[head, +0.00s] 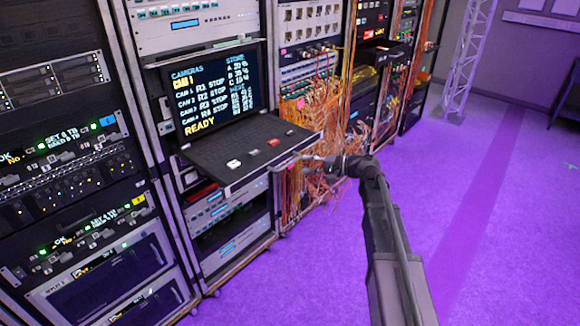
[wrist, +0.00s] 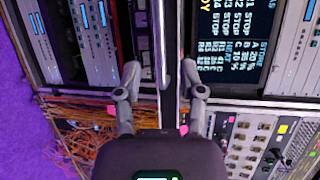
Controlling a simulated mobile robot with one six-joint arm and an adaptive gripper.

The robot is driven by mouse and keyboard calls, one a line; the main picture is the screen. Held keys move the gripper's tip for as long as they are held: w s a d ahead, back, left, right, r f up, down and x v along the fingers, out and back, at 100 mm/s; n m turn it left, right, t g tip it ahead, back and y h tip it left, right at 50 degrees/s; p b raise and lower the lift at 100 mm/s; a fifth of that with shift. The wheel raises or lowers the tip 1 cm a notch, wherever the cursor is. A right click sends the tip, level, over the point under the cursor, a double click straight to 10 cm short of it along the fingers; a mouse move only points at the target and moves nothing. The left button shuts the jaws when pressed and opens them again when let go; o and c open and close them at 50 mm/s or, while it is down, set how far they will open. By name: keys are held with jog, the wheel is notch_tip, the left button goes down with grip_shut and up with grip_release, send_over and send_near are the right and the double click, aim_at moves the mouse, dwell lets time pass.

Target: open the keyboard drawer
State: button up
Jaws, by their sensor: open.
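The keyboard drawer (head: 235,146) sticks out from the middle rack, below a screen (head: 215,92) reading "READY". Its black top carries a few white and red keys. My gripper (head: 298,163) is at the right part of the drawer's front edge in the head view. In the wrist view my gripper (wrist: 163,78) has its two fingers apart, with a gap between them in front of the dark drawer area. The screen (wrist: 228,35) appears turned sideways there. I cannot tell whether the fingers touch the drawer's edge.
Tangled orange cables (head: 320,110) hang from the rack just behind and right of my gripper. More racks (head: 75,190) stand at the left. The purple floor (head: 320,270) in front is open. A white truss (head: 468,60) stands at the back right.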

aim_at(289, 163)
jog(key=shift+b+x, duration=0.5)
jog(key=shift+x, duration=2.9)
grip_shut()
